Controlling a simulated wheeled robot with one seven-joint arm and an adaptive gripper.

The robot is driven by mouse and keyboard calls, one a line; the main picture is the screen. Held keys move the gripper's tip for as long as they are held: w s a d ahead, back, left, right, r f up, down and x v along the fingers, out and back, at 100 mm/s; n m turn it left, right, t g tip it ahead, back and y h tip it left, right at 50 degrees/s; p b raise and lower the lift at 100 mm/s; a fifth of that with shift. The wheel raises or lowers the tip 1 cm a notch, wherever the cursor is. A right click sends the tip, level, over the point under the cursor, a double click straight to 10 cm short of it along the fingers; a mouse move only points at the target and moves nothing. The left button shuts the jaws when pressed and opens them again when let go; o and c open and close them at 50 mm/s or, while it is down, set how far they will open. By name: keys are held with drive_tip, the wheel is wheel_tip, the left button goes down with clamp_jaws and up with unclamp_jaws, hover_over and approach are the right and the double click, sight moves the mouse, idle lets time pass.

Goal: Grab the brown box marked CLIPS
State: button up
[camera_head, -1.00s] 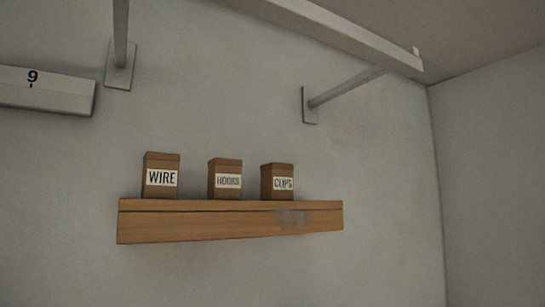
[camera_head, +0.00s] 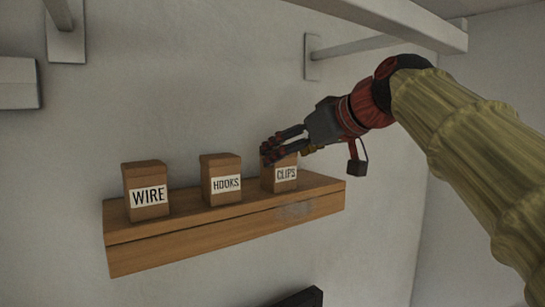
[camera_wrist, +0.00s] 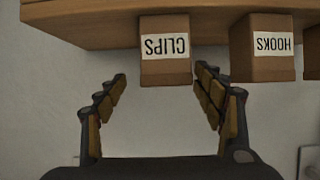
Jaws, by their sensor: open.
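The brown box marked CLIPS (camera_head: 285,178) stands upright at the right part of a wooden wall shelf (camera_head: 190,240). Its upper left part is hidden behind my fingers in the head view. My gripper (camera_head: 273,152) reaches in from the right, at the top of this box. In the wrist view the picture is upside down, and the CLIPS box (camera_wrist: 165,68) lies between and just beyond the two open fingers (camera_wrist: 160,80). The fingers are spread wider than the box, and nothing is held. I cannot tell whether a finger touches it.
Brown boxes marked HOOKS (camera_head: 221,170) and WIRE (camera_head: 146,180) stand to the left on the shelf. HOOKS also shows in the wrist view (camera_wrist: 263,65), close to one finger. A pale beam with a bracket (camera_head: 400,20) runs above my arm.

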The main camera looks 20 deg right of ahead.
drive_tip(key=p+x, duration=0.1)
drive_tip(key=x, duration=0.1)
drive_tip(key=p+x, duration=0.1)
drive_tip(key=x, duration=0.1)
drive_tip(key=a+r+p+x, duration=0.1)
drive_tip(key=x, duration=0.1)
drive_tip(key=shift+w, duration=0.15)
drive_tip(key=shift+w+a+f, duration=0.15)
drive_tip(key=shift+w+f, duration=0.25)
drive_tip(key=shift+w, duration=0.15)
drive_tip(key=shift+s, duration=0.1)
drive_tip(key=shift+c, duration=0.4)
drive_tip(key=shift+c, duration=0.6)
drive_tip(key=shift+c, duration=1.2)
drive_tip(key=c, duration=0.9)
drive_tip(key=shift+r, duration=0.15)
drive_tip(key=shift+c, duration=0.3)
